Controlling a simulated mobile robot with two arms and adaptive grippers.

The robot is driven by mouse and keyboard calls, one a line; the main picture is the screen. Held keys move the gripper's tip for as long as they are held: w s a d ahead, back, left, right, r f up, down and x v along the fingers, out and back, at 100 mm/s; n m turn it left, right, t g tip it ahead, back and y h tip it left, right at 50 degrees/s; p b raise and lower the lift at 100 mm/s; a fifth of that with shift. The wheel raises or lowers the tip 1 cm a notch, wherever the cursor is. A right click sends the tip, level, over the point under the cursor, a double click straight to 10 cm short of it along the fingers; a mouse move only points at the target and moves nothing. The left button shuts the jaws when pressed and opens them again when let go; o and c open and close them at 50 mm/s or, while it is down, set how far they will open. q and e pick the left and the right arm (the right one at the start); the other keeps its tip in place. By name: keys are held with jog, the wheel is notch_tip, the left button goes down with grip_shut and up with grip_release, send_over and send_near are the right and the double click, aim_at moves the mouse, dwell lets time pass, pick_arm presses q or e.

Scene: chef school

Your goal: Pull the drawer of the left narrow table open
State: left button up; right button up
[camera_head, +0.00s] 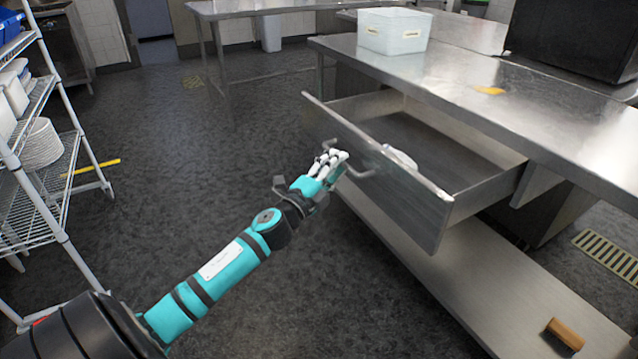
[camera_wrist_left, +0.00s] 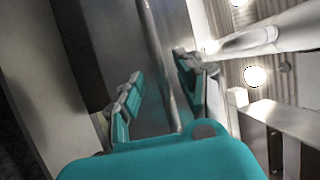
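The steel drawer (camera_head: 440,205) under the narrow metal table (camera_head: 440,75) stands pulled well out, its inside showing. Its front carries a bar handle (camera_head: 362,172), partly hidden by my left gripper (camera_head: 330,167). The gripper is at this handle, in front of the drawer face. In the left wrist view its two teal fingers (camera_wrist_left: 158,92) stand apart, with a gap between them. A thin metal bar (camera_wrist_left: 160,55) runs between them. Whether either finger touches it I cannot tell. My right gripper is not in view.
A white bin (camera_head: 394,31) stands on the tabletop. A small pale object (camera_head: 400,158) shows at the drawer's front. A lower shelf (camera_head: 470,275) holds a brown block (camera_head: 565,334). A wire rack (camera_head: 50,160) stands at left. The floor between is clear.

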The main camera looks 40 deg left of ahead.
pick_arm(q)
jog(key=s+f, duration=0.1)
jog(key=s, duration=0.8)
jog(key=shift+s+f, duration=0.2)
jog(key=shift+f, duration=0.15)
